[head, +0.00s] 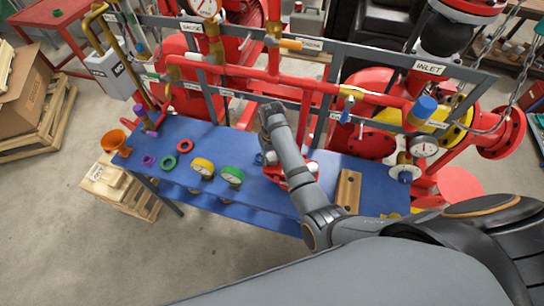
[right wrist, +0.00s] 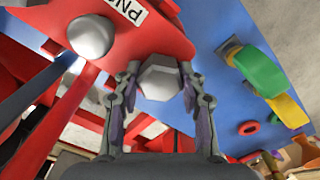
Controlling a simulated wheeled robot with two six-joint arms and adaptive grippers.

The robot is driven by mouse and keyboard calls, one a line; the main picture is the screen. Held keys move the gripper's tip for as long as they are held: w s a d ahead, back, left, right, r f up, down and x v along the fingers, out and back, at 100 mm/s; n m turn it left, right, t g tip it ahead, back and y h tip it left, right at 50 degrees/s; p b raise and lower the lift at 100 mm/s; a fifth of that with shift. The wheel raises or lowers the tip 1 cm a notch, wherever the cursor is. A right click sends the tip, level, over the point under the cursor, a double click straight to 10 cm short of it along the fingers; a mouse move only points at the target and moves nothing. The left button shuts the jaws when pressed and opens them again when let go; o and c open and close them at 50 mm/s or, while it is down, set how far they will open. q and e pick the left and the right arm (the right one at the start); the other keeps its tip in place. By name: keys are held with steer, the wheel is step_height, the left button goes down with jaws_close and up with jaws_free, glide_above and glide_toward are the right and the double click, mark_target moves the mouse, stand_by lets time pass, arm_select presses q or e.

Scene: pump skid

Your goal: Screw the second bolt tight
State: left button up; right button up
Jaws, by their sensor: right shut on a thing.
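In the right wrist view a silver hex bolt head (right wrist: 160,82) stands at the edge of a red part (right wrist: 135,42). My right gripper (right wrist: 160,72) has its two fingers shut on this bolt head, one on each side. Another silver, rounded bolt head (right wrist: 91,36) is on the red part at the upper left, apart from the fingers. In the head view the red part (head: 301,170) lies on the blue bench (head: 235,136), partly hidden by my right arm. The bolt's shank is hidden. My left gripper is not in view.
A wooden block (head: 348,190) is to the right. Red pipes (head: 262,75) and a grey frame run behind.

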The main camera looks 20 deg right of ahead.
steer(key=m, duration=0.2)
steer(key=shift+m, duration=0.3)
steer(key=o, duration=1.3)
steer(key=shift+c, duration=0.2)
